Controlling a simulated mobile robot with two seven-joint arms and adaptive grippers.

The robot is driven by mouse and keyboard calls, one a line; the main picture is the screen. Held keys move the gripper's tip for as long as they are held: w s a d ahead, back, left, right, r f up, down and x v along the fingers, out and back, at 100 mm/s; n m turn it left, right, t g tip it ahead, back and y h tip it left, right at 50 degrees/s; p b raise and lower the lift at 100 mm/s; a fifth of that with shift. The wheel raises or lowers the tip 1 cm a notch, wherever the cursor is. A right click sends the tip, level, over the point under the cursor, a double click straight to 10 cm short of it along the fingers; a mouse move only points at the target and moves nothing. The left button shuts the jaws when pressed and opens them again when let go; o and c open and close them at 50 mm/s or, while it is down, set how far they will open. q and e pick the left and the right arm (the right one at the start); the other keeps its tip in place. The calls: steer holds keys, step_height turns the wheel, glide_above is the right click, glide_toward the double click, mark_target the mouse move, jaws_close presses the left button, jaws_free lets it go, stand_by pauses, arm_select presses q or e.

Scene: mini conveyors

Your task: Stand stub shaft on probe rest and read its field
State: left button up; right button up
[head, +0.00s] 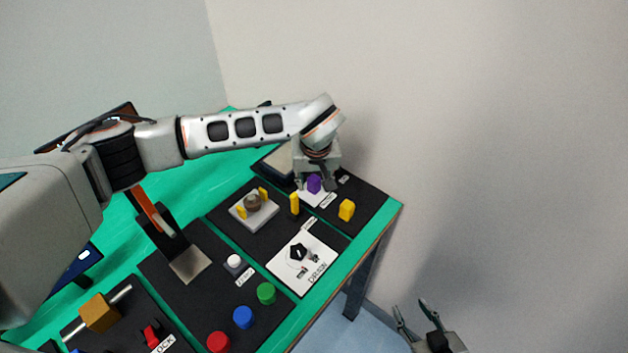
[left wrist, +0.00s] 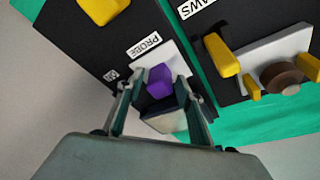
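A purple piece (head: 314,184), which may be the stub shaft, is at the white probe plate (head: 308,196) on the far dark board. It also shows in the left wrist view (left wrist: 159,80), beside the label PROBE (left wrist: 144,44). My left gripper (left wrist: 158,85) is open over the plate, its fingers apart on either side of the purple piece, with gaps visible. Whether the piece touches the plate is hard to tell. A dark block with a pale face (left wrist: 166,120) lies between the fingers, partly hidden by the gripper. My right gripper (head: 409,305) is open and empty, off the table.
A yellow block (head: 346,209) stands on the probe board. Next to it, a board holds yellow jaws around a brown round part (head: 253,202) and a yellow handle (head: 294,204). Nearer are a white card (head: 310,274) and red, blue (head: 243,317) and green buttons. Walls stand behind.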

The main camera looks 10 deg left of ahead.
arm_select(q)
steer(key=shift+r, duration=0.1)
steer(key=shift+r, duration=0.3)
steer(key=b+v, duration=0.1)
steer(key=v, duration=1)
steer(key=shift+r, duration=0.25)
steer(key=shift+s+d, duration=0.1)
steer(key=shift+s, duration=0.05)
